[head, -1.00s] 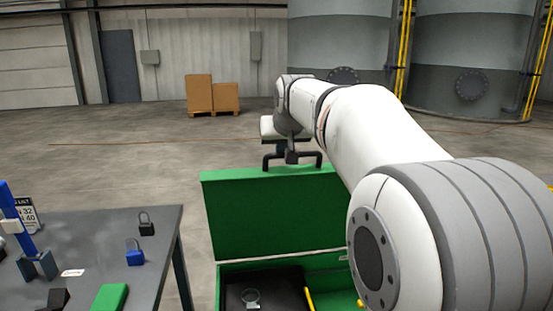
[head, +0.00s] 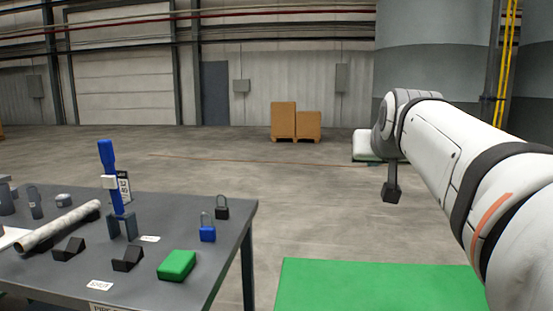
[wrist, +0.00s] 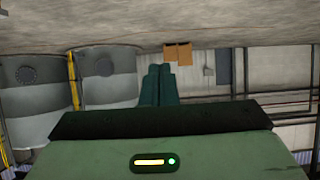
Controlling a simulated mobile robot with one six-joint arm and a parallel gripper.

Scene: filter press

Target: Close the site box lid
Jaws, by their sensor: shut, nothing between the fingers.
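The green site box lid (head: 378,287) shows at the bottom of the head view as a plain green face, cut off by the lower edge. It looks flat, and no box interior shows. The box's front and the lid's near edge are out of frame, so I cannot tell whether it is fully seated. My gripper (head: 391,195) hangs in the air above and beyond the lid's far edge, apart from it. In the wrist view its two fingers (wrist: 158,85) are together and empty. The lid does not show there.
A grey table (head: 228,247) stands left of the box, with a green block (head: 177,264), a blue padlock (head: 207,232), a black padlock (head: 222,211) and a pipe (head: 60,226) on it. Cardboard boxes (head: 295,121) stand far back. The floor between is clear.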

